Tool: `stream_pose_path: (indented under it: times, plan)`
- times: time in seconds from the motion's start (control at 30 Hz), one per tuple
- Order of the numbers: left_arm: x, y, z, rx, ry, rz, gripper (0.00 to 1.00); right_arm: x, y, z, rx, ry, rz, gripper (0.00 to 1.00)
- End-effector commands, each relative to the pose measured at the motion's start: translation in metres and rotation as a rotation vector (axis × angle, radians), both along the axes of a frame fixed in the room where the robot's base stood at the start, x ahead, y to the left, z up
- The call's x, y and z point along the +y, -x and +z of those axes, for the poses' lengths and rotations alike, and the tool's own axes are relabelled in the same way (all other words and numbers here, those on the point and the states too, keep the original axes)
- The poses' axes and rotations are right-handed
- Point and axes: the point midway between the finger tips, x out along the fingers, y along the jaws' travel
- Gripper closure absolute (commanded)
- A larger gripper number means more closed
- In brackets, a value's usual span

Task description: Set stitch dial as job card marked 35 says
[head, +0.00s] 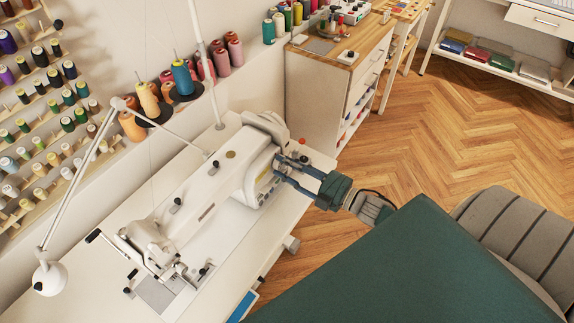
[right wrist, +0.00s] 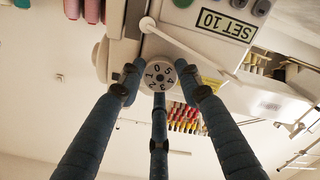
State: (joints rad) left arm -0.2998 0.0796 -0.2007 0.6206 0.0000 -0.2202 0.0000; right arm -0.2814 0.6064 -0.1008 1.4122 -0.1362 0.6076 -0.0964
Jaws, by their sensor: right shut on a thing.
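The white sewing machine (head: 215,190) stands on its white table in the head view. My right gripper (head: 284,170) is at the machine's right end, its dark blue fingers closed around a small part there. In the right wrist view that part is the round light-grey stitch dial (right wrist: 159,75), with dark digits 0 to 5 around its face. The fingertips lie at the dial's rim on several sides. A plate reading "SET 10" (right wrist: 228,22) shows upside down above it. I see no card marked 35. My left gripper is not in view.
Thread cones (head: 183,78) stand along the wall ledge, and a spool rack (head: 45,110) hangs at left. A white lamp arm (head: 88,165) rises over the table's left side. A wooden-topped cabinet (head: 335,65) stands behind. The wooden floor (head: 470,130) at right is clear.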

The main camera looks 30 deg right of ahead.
Motion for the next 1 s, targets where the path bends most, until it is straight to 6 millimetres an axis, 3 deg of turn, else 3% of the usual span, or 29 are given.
stream_pose_path:
  times: [0.37,0.4,0.47,0.8,1.0]
  plan:
    - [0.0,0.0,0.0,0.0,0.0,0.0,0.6,0.001,0.001,-0.002,0.004,-0.001,0.002,0.92]
    - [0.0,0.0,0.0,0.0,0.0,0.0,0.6,0.001,0.001,-0.002,0.004,-0.001,0.002,0.6]
    - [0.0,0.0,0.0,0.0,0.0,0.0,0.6,0.001,0.001,-0.002,0.004,-0.002,0.002,0.48]
    - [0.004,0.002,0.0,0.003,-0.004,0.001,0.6,0.0,0.002,-0.001,0.003,-0.001,0.001,0.47]
    - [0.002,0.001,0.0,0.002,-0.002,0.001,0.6,-0.008,0.022,-0.002,0.006,0.0,0.0,0.47]
